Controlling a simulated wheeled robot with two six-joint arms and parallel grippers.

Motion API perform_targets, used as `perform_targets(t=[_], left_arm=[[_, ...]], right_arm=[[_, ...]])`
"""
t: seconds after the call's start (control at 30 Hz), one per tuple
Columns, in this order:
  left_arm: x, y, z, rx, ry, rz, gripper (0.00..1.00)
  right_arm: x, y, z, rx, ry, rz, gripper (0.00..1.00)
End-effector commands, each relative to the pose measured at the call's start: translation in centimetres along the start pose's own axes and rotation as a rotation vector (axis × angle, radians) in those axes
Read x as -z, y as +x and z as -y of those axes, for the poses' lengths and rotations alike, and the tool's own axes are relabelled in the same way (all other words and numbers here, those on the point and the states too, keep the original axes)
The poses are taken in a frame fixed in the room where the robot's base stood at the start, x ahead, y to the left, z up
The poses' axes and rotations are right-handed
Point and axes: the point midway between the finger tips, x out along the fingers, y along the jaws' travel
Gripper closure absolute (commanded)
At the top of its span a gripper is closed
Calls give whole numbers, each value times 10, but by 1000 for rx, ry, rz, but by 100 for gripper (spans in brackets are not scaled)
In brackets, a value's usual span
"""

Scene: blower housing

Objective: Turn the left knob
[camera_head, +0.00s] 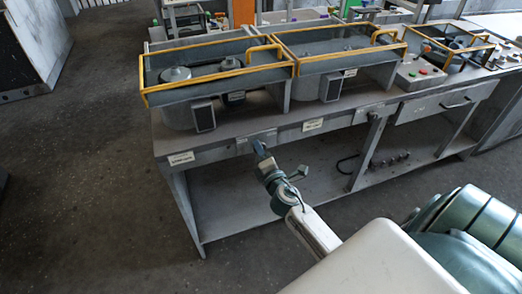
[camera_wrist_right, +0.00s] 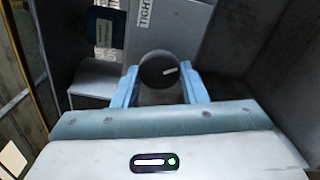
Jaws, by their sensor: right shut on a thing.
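A dark round knob (camera_wrist_right: 158,68) with a short white mark on its face shows in the right wrist view. My right gripper (camera_wrist_right: 160,88) has one blue finger on each side of the knob and is shut on it. The mark lies nearly level, tilted slightly. In the head view my right gripper (camera_head: 260,148) is at the front edge of the bench, on its left half, and the knob is hidden there. My left gripper is not in view.
The grey bench (camera_head: 225,152) carries two housings with yellow-edged frames (camera_head: 215,80). White labels (camera_head: 181,158) sit along its front. A control box (camera_head: 418,72) with coloured buttons stands further right. The lower shelf (camera_head: 235,205) is mostly bare. Open floor (camera_head: 80,180) lies left.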

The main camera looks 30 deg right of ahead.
Motion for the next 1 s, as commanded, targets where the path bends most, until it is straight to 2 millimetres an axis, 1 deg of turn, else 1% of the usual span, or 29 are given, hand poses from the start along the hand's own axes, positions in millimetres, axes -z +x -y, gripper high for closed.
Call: perform_targets(t=[0.2,0.4,0.87,0.9,0.97,1.0], left_arm=[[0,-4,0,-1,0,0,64],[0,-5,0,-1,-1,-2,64],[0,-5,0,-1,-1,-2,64],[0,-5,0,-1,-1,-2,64],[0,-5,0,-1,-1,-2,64],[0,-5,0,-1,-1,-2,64]], right_arm=[[0,-1,2,3,-99,-1,84],[0,-1,2,3,-144,-1,84],[1,-1,3,4,-153,-1,84],[1,-1,3,4,-153,-1,56],[1,-1,3,3,-153,-1,44],[1,-1,2,3,-153,-1,40]])
